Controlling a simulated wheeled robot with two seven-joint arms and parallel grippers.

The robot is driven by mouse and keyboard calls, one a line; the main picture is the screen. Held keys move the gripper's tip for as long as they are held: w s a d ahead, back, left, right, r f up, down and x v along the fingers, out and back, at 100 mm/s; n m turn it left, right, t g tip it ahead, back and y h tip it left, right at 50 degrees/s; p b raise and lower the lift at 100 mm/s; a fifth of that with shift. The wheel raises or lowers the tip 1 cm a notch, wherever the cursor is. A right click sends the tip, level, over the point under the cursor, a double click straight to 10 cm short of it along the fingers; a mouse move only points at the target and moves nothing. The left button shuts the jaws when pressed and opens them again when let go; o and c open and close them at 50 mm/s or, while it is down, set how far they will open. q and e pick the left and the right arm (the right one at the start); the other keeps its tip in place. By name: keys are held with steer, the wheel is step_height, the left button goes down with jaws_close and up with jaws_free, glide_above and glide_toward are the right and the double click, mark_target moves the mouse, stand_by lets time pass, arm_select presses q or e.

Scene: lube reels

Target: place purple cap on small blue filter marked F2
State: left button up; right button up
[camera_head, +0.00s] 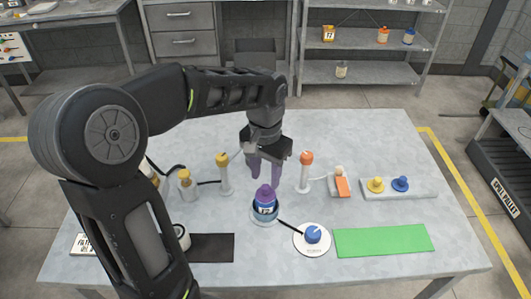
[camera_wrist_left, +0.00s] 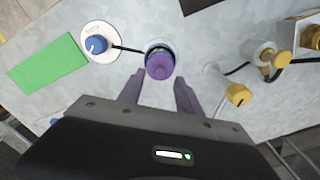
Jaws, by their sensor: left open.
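The small blue filter (camera_head: 265,207) stands upright in a round holder near the table's front middle, its dark label facing the head camera. The purple cap (camera_head: 264,192) sits on top of it; it also shows from above in the left wrist view (camera_wrist_left: 160,66). My left gripper (camera_head: 265,172) is open, with purple fingers pointing down just behind the cap. In the left wrist view, its fingertips (camera_wrist_left: 157,78) are apart, near the cap's lower side, and hold nothing. Whether the cap is fully seated cannot be told. My right gripper is not in view.
A blue cap (camera_head: 313,234) sits on a white disc in front right of the filter. Yellow-topped (camera_head: 223,160) and orange-topped (camera_head: 306,158) posts flank my gripper. A rack (camera_head: 415,193) holds yellow and blue caps. The green mat (camera_head: 383,240) is empty.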

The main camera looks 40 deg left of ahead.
mark_target(265, 187)
arm_select(q)
step_height(265, 187, up, 9)
steer(key=shift+f, duration=0.15)
steer(key=shift+s+f, duration=0.1)
stand_by(0.8)
